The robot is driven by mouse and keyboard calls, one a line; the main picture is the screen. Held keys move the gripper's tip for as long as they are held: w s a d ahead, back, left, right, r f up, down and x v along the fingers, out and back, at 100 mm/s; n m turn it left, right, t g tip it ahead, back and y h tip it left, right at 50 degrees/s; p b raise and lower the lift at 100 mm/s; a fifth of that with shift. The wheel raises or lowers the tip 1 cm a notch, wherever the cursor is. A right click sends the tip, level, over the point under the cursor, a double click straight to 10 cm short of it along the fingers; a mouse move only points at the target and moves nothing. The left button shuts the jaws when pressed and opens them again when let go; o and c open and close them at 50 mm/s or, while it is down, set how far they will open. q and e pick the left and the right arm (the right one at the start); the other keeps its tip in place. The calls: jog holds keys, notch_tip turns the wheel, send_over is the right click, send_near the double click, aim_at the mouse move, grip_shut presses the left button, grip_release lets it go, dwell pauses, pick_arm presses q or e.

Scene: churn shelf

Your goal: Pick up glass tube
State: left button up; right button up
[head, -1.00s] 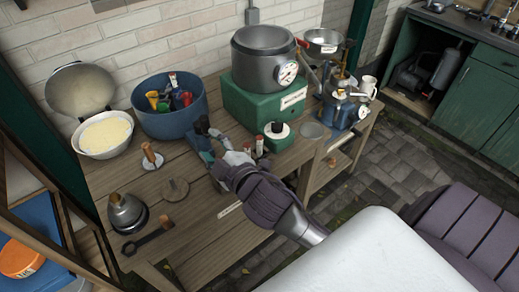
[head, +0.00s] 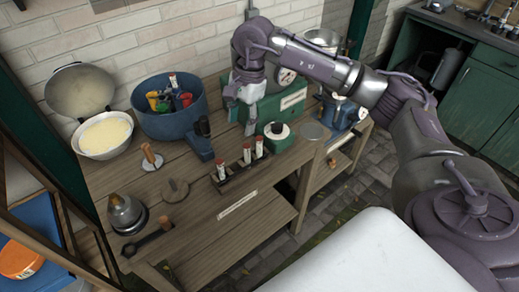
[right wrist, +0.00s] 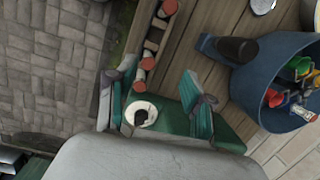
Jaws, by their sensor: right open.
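Glass tubes with red caps, one at the left end (head: 222,170) and two at the right (head: 247,154), stand upright in a dark rack (head: 236,183) at the bench's front. Their caps show from above in the right wrist view (right wrist: 148,63). Another capped tube (head: 172,82) is in the blue tub (head: 165,122). My right gripper (head: 240,118) points down behind the rack, open and empty, apart from the tubes. In the right wrist view its fingers (right wrist: 155,103) are spread, with a white-topped green object (right wrist: 138,115) showing between them. My left gripper is not in view.
A wooden-handled disc (head: 174,189) lies left of the rack. The bench's front edge is close.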

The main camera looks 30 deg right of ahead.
jog(key=r+h, duration=0.1)
jog(key=h, duration=0.1)
send_over(259, 138)
jog(key=f+p, duration=0.1)
jog(key=f, duration=0.2)
jog(key=f+p, duration=0.1)
jog(key=f, duration=0.3)
jog(key=shift+s+d+f, duration=0.15)
jog(key=shift+s+f, duration=0.05)
notch_tip(259, 138, down, 5)
jog(key=shift+w+r+p, duration=0.15)
jog(key=shift+r+p, duration=0.05)
jog(key=shift+p, duration=1)
jog(key=shift+f, duration=0.55)
grip_shut()
